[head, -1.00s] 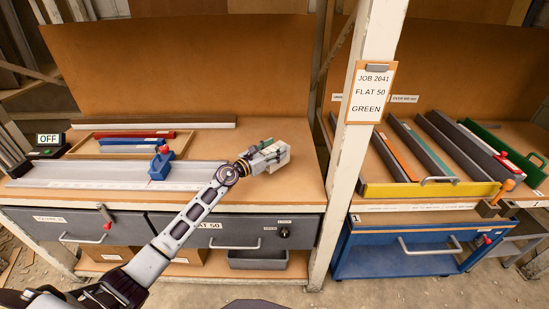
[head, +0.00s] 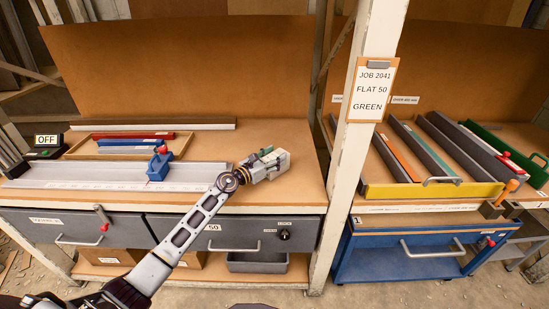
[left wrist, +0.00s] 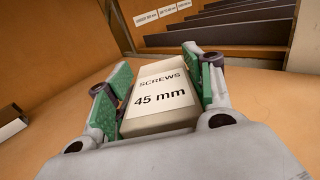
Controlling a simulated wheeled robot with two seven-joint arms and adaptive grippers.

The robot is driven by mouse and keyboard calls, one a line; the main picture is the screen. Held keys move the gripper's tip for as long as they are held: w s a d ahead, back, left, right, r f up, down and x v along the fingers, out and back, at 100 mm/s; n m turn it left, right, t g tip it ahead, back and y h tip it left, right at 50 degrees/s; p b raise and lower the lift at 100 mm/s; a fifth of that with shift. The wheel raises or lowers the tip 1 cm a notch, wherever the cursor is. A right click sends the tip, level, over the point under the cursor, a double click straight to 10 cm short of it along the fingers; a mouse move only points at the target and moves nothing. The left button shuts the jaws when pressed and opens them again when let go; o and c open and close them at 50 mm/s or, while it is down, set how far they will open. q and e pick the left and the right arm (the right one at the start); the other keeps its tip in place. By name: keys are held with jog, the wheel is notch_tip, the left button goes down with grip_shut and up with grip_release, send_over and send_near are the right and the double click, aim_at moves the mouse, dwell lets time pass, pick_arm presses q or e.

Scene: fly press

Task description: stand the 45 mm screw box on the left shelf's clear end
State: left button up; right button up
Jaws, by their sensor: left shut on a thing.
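The screw box (left wrist: 158,98), pale with a white label reading "SCREWS 45 mm", sits between the green-padded fingers of my left gripper (left wrist: 160,82) in the left wrist view. My left gripper (head: 268,160) is shut on it. In the head view the gripper is over the right end of the left shelf (head: 300,190), which is bare wood there. The box (head: 284,157) shows only as a small pale shape at the gripper's end. I cannot tell whether its underside touches the shelf. My right gripper is not in view.
A steel rail with a blue stop (head: 160,163) and a tray of bars (head: 180,145) fill the shelf's left. A white post (head: 358,130) with a job clipboard (head: 371,90) stands just right of the shelf's end. Beyond it is a yellow-fronted rack (head: 430,190).

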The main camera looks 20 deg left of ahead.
pick_arm(q)
jog(key=o, duration=1.2)
jog(key=shift+o, duration=1)
jog(key=shift+r, duration=0.15)
